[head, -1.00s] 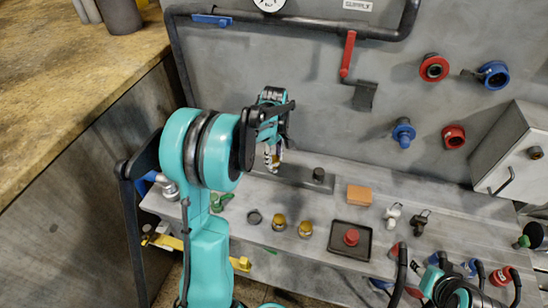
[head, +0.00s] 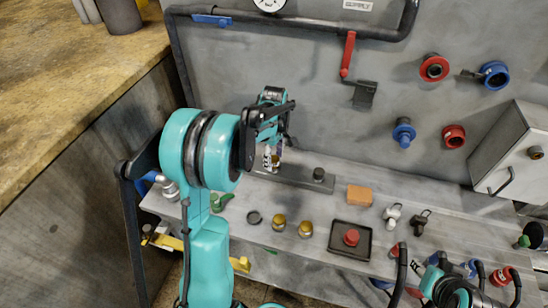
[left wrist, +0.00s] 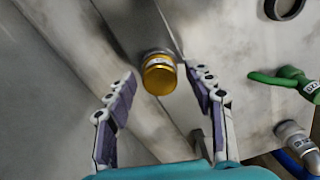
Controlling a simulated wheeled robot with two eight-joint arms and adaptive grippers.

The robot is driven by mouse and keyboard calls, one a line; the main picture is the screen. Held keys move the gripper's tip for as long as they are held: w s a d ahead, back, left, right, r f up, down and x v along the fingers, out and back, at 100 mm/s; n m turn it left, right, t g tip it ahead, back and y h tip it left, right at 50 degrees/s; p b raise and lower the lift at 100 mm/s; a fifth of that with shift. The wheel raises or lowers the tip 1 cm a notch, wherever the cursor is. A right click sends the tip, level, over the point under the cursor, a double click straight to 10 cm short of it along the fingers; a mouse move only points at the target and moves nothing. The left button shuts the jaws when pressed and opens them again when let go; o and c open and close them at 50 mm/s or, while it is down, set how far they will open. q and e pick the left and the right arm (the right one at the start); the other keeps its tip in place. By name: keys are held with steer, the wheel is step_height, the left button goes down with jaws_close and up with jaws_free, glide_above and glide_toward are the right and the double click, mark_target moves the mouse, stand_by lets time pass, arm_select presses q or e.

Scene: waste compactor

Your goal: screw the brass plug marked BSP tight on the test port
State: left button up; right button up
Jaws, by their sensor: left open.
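A brass plug (left wrist: 160,77) sits on a silver fitting in the left wrist view, between the fingers of my left gripper (left wrist: 163,80). The fingers are open, with a gap on each side of the plug. No marking can be read on it. In the head view my left gripper (head: 273,156) points down at the back of the bench, beside a dark plate (head: 297,177), and largely hides the plug. Two more brass-topped pieces, one left (head: 279,221) and one right (head: 305,229), stand on the bench.
A dark ring (head: 254,217) and a green-handled part (head: 220,202) lie left of the brass pieces. To the right are an orange block (head: 359,197) and a black tray (head: 337,240) with a red cap. Pipes and a red lever (head: 348,54) are on the wall behind.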

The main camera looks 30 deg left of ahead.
arm_select(q)
steer(key=n, duration=0.9)
steer(key=shift+n, duration=0.4)
steer(key=n, duration=0.4)
steer(key=shift+n, duration=0.4)
steer(key=n, duration=0.4)
steer(key=c, duration=1.2)
steer(key=m, duration=0.5)
jaws_close()
steer(key=m, duration=0.5)
